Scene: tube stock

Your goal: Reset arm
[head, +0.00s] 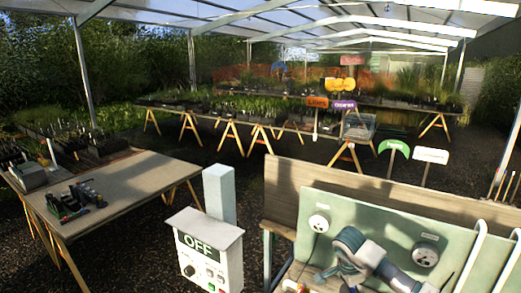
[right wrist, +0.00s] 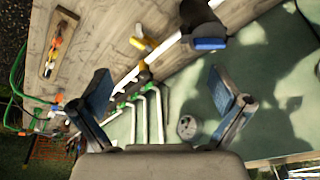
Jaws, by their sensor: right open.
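In the right wrist view my right gripper (right wrist: 160,88) is open, its two blue-padded fingers wide apart with nothing held between them. Behind the fingers are a green panel (right wrist: 270,60) and a grey wooden surface (right wrist: 95,45). Several white bent tubes (right wrist: 150,118) with green ends show between the fingers. In the head view a grey-blue arm (head: 365,255), which looks like my right one, reaches over the bench in front of the green panel (head: 390,225). Its fingers are not clear there. My left gripper is in neither view.
A grey control box (head: 210,252) marked OFF stands left of the bench. White bent tubes (head: 472,255) rise at the bench's right. A table (head: 125,185) at left bears a green-and-black device (head: 75,200). Round fittings (head: 425,255) sit on the panel. Plant tables stand behind.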

